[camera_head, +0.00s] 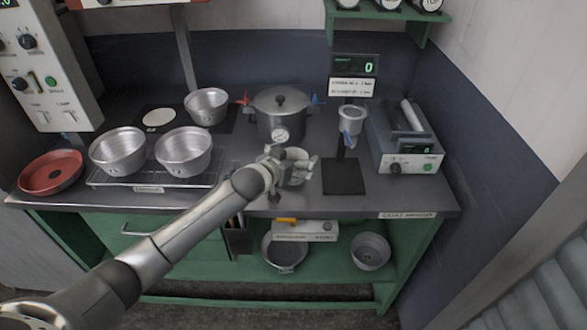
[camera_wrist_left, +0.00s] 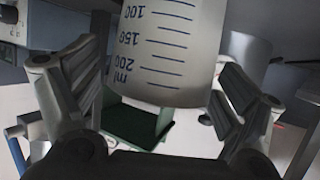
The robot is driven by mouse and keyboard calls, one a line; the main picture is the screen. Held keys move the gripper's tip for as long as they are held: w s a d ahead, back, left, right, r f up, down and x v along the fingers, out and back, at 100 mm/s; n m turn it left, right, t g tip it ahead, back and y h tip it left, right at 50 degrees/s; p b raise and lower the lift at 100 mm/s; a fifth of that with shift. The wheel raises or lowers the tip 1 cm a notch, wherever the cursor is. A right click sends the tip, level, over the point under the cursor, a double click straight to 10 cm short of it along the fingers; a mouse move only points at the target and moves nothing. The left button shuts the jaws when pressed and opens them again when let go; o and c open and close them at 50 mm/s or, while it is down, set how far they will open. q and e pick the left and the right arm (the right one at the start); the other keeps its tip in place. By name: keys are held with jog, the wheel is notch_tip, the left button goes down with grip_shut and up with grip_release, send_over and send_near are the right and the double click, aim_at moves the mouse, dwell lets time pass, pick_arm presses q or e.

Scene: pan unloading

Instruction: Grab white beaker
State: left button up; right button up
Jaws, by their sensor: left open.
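The white beaker (camera_head: 295,157) stands on the dark worktop, in front of the lidded pot and partly hidden behind my left gripper in the head view. In the left wrist view the white beaker (camera_wrist_left: 166,52) is large, with dark volume marks, and sits between the two fingers. My left gripper (camera_head: 291,166) is open around the beaker; in the left wrist view gaps show between the beaker and the fingers (camera_wrist_left: 160,95). My right gripper is in neither view.
A lidded pot (camera_head: 281,122) with a gauge stands behind the beaker. A stand with a metal cup (camera_head: 352,118) and a grey device (camera_head: 405,150) are to the right. Several metal pans (camera_head: 183,153) and a red pan (camera_head: 50,172) fill the left side.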

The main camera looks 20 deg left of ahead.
pick_arm(q)
jog(key=c, duration=1.1)
jog(key=shift+r, duration=0.15)
